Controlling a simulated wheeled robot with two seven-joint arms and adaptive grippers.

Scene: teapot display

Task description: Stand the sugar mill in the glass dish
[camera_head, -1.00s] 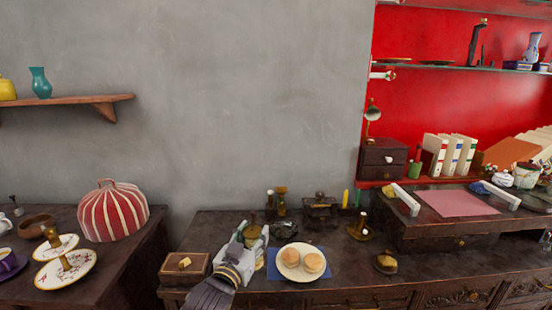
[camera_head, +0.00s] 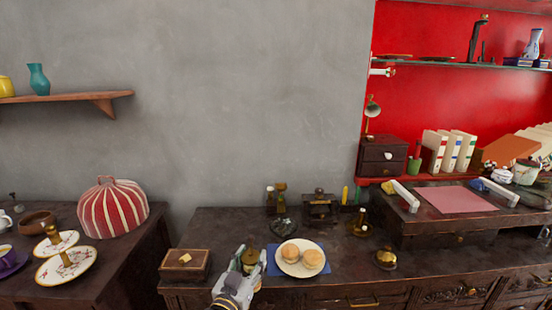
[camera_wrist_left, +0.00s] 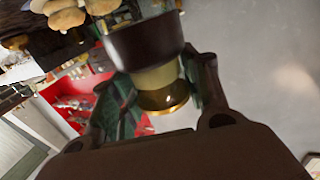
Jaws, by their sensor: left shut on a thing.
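The sugar mill (camera_head: 250,257) is held in my left gripper (camera_head: 249,263), in front of the wall over the front of the dark cabinet top. In the left wrist view the mill (camera_wrist_left: 158,78) has a dark wide part, a pale middle and a gold band. The fingers of the gripper (camera_wrist_left: 160,88) close on it from both sides. What looks like the glass dish (camera_head: 283,229) sits on the cabinet behind and right of the mill, small and dark, apart from it. Whether the mill touches the cabinet cannot be told. My right gripper is out of view.
A plate with buns (camera_head: 301,270) on a blue napkin (camera_head: 272,262) lies just right of the gripper. A wooden box (camera_head: 185,265) stands left.

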